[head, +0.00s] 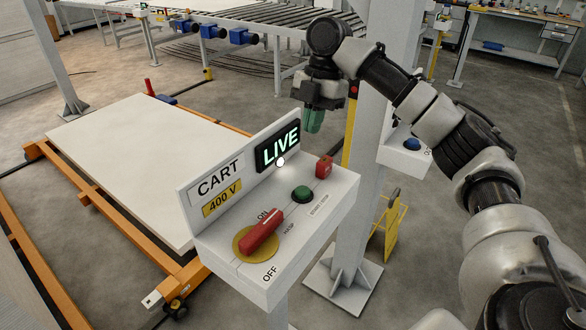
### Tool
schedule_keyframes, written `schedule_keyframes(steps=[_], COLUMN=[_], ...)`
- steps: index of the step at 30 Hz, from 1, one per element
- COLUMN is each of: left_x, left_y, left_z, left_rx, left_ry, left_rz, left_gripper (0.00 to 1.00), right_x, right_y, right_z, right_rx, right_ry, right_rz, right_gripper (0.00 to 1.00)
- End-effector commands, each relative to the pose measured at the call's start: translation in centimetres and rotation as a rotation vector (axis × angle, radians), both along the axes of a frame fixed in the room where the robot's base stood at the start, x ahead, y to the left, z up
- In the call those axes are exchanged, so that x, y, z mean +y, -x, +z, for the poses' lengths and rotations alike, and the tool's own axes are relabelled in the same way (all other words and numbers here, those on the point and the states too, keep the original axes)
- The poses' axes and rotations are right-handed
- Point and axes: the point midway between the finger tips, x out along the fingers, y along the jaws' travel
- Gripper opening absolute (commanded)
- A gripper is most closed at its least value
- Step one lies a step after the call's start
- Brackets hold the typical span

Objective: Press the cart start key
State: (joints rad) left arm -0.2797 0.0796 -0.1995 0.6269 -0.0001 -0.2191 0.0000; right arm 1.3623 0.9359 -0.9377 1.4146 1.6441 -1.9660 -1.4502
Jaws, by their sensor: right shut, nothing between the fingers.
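The grey cart control box (225,250) stands on a post in the middle, with a back plate reading CART and 400 V. On its top are a round green button (301,194), a small red block (324,167) and a red rotary handle (262,231) on a yellow disc, pointing towards ON. The small lettering beside the green button is too small to read surely. A display (278,148) glows LIVE. My right gripper (314,122) is shut and empty, its greenish fingers pointing down, above and beyond the box in the picture, apart from the button. My left gripper is out of view.
A grey upright column (357,210) rises just right of the box, carrying a blue button (412,144) on a side box. An orange-framed cart with a white slab (130,150) lies left. A roller conveyor (250,20) runs behind. The air above the green button looks clear.

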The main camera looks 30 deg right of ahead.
Motion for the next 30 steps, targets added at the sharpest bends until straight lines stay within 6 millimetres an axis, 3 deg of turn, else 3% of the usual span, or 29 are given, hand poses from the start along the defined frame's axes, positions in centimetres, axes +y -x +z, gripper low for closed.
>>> schedule_keyframes(steps=[9, 14, 23, 30], left_x=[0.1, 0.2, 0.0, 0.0], left_y=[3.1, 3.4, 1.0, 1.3], left_z=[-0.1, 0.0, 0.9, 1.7], left_rx=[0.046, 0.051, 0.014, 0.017], left_ry=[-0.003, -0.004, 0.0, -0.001], left_rz=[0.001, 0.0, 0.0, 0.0], left_gripper=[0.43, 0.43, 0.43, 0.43], right_x=[0.0, 0.3, 1.7, 2.4], right_y=[0.0, 0.1, 0.7, 0.8], right_z=[0.0, -1.1, -6.8, -11.1], right_rx=[0.0, 0.002, 0.004, 0.003], right_ry=[0.001, 0.002, 0.003, 0.001], right_rz=[-0.001, -0.001, -0.001, -0.002], right_gripper=[0.0, 0.0, 0.0, 0.0])
